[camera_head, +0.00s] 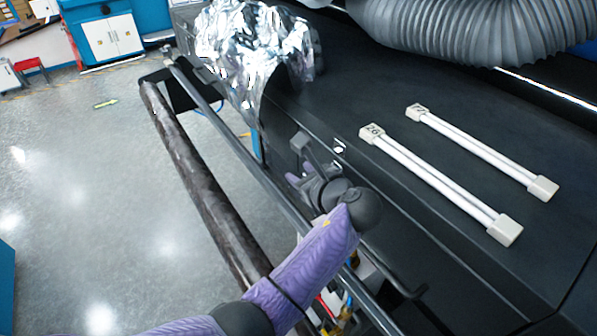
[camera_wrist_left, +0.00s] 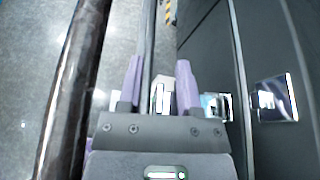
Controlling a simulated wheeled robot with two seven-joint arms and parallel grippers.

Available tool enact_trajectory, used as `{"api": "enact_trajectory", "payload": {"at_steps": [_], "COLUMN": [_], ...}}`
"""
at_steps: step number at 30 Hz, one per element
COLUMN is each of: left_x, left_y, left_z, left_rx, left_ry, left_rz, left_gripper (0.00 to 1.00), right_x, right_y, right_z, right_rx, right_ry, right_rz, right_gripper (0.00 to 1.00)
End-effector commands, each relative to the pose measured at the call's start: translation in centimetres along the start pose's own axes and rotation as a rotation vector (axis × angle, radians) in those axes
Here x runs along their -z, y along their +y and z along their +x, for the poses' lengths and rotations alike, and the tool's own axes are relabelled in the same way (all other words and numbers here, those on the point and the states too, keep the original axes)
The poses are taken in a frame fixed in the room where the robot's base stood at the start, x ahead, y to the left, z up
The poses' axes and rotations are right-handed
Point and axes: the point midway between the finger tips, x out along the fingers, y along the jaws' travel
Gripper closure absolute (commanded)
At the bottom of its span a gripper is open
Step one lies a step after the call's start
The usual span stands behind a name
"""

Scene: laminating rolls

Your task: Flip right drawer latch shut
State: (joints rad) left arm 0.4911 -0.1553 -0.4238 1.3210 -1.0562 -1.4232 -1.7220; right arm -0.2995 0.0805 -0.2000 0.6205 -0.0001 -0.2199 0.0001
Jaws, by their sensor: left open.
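My left gripper (camera_head: 306,177) is beside the front face of the black machine, and its purple arm comes in from the bottom. In the left wrist view the two purple fingers (camera_wrist_left: 160,75) are apart, with the gripper open. A small shiny metal piece (camera_head: 339,149), possibly the latch, is on the machine edge just above the gripper. In the left wrist view a shiny metal plate (camera_wrist_left: 275,98) is on the dark panel to the right of the fingers, apart from them. I cannot tell whether the latch is flipped. My right gripper is out of view.
A dark roll (camera_head: 195,175) and a metal bar (camera_head: 232,142) run along the machine's left side, close to my arm. Crumpled foil (camera_head: 250,45), two white tube pieces (camera_head: 440,180) (camera_head: 485,150) and a grey hose (camera_head: 480,30) are on the machine top. Open floor is at left.

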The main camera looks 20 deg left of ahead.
Motion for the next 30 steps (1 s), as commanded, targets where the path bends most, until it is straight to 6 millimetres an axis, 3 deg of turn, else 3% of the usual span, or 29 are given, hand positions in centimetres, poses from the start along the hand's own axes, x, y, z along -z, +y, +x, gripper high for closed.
{"api": "enact_trajectory", "payload": {"at_steps": [3,9,23,30], "left_x": [-0.02,-0.02,0.11,0.84], "left_y": [0.00,0.00,0.06,0.26], "left_z": [0.00,0.01,0.06,0.35], "left_rx": [0.000,0.000,0.008,0.056], "left_ry": [0.000,0.000,0.001,0.001], "left_rz": [0.000,0.000,-0.020,-0.134], "left_gripper": [0.60,1.00,1.00,1.00], "right_x": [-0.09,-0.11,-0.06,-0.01], "right_y": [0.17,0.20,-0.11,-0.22], "right_z": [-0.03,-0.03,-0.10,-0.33], "right_rx": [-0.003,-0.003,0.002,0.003], "right_ry": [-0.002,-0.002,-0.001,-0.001], "right_rz": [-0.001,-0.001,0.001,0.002], "right_gripper": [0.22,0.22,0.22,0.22]}}
